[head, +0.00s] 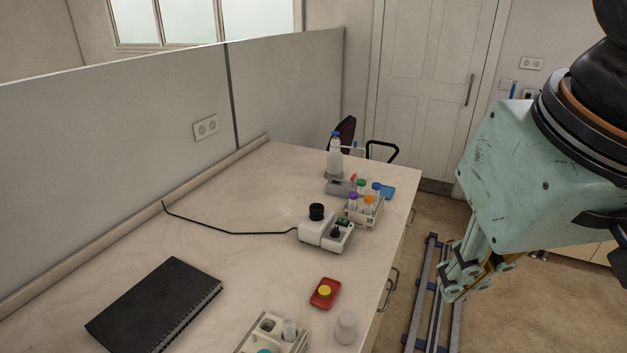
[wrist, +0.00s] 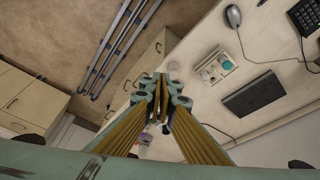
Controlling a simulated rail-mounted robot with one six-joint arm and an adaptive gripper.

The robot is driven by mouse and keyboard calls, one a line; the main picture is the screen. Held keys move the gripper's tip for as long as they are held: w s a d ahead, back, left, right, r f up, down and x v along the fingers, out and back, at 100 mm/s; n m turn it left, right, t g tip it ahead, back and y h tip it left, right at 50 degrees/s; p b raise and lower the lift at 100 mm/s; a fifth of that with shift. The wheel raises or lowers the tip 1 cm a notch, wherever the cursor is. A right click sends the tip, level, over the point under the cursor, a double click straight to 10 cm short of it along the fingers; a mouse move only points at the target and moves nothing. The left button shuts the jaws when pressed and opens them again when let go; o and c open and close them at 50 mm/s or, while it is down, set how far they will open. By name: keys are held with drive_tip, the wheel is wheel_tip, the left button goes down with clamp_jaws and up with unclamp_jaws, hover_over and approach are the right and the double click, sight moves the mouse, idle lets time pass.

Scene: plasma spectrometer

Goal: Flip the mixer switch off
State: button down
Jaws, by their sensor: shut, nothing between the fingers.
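The mixer (head: 318,234) is a small white device on the bench in the head view. It has a black round cup on top, a small greenish display and a dark control on its front. Its switch position is too small to tell. A black cord runs from it to the left. My gripper (head: 452,291) is at the right, beyond the bench's front edge, over the floor, well apart from the mixer. Its fingers are shut and empty in the wrist view (wrist: 161,102). I cannot make out the mixer in the wrist view; my gripper hides part of the bench there.
A rack (head: 376,214) of capped tubes and a bottle (head: 335,160) stand behind the mixer. A red block with a yellow button (head: 325,293), a white cup (head: 346,327), another rack (head: 252,343) and a black notebook (head: 155,305) lie nearer. A partition (head: 110,150) borders the bench.

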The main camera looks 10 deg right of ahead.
drive_tip(key=w+r+m+g+p, duration=0.1)
drive_tip(key=w+r+m+p, duration=0.3)
drive_tip(key=w, duration=1.3)
drive_tip(key=m+g+p, duration=0.2)
drive_tip(key=g+p, duration=0.1)
drive_tip(key=p, duration=0.3)
hover_over(339, 219)
wheel_tip(339, 219, down, 23)
idle(0.3)
drive_tip(key=shift+f, duration=0.1)
idle(0.3)
drive_tip(key=shift+a+f+p, duration=0.1)
drive_tip(key=shift+f+p, duration=0.45)
drive_tip(key=shift+f, duration=6.35)
